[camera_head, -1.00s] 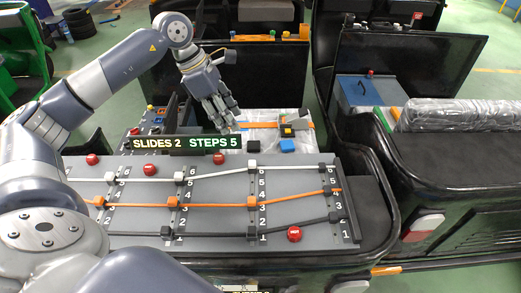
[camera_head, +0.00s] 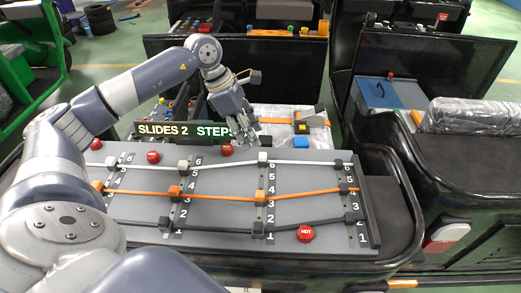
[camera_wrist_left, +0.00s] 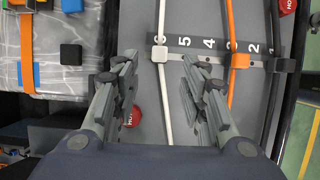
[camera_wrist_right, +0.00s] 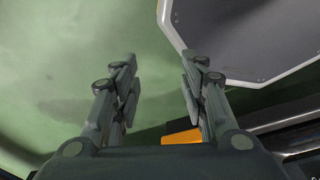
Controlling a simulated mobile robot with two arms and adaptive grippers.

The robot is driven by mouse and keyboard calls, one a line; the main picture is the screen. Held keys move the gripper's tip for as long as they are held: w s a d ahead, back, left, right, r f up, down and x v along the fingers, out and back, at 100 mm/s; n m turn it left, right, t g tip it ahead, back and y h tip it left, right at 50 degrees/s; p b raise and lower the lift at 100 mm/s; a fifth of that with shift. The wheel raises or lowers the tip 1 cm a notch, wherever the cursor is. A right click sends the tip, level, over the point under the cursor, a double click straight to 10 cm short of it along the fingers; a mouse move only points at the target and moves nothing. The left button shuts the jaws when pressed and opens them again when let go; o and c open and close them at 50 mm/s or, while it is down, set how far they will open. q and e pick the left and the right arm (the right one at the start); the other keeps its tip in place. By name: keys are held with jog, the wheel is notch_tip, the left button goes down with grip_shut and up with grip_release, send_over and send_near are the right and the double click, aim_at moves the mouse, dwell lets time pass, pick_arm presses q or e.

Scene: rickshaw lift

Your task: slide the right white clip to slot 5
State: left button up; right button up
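A white cable runs across the grey board (camera_head: 225,222) through small clips. The right white clip (camera_head: 263,157) of the two middle rails sits near the rail's far end, by label 6. My left gripper (camera_head: 250,140) is just above and behind it. In the left wrist view this clip (camera_wrist_left: 159,54) shows pale between the open fingertips of the left gripper (camera_wrist_left: 160,66), close to the 6, with 5 and 4 to its right. The fingers do not visibly touch it. My right gripper (camera_wrist_right: 158,66) is open and empty, away from the board, over green floor.
An orange cable (camera_head: 230,199) and a black cable (camera_head: 210,228) run nearer me through their own clips. Red buttons (camera_head: 306,233) sit on the board. The SLIDES/STEPS sign (camera_head: 180,130) stands at the back edge, partly hidden by my left gripper. A plastic-wrapped box (camera_head: 275,118) lies behind.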

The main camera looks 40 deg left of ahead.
aim_at(263, 154)
pick_arm(q)
jog(key=p+x, duration=0.2)
jog(key=x, duration=0.5)
jog(key=shift+w+d+f, duration=0.1)
jog(key=shift+f, duration=0.3)
pick_arm(e)
jog(key=r, duration=0.1)
jog(key=s+r, duration=0.1)
jog(key=shift+r, duration=0.4)
pick_arm(q)
jog(key=shift+c, duration=0.6)
grip_shut()
